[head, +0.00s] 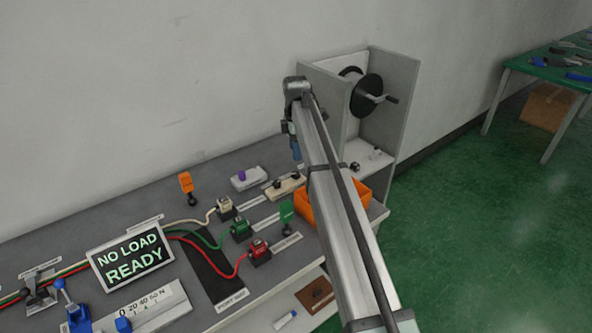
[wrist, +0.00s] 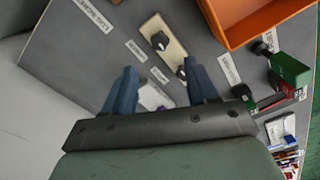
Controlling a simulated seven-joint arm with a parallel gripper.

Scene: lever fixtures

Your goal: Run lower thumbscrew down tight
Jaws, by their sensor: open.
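A beige plate (wrist: 170,50) carries two dark thumbscrews, one (wrist: 160,41) farther from my gripper and one (wrist: 182,73) closer to it. The plate also shows in the head view (head: 287,189), flat on the grey bench. Which thumbscrew counts as the lower one, and how far each is screwed in, I cannot tell. My gripper (wrist: 162,68) is open and empty. Its two blue fingers point toward the plate, and the nearer thumbscrew lies beside the right finger, with no visible contact. In the head view my gripper (head: 296,148) hangs above the bench; my arm hides part of it.
An orange bin (head: 305,207) stands right of the plate. A white block with a purple knob (head: 241,175) is to its left. A display (head: 131,257) reads NO LOAD READY.

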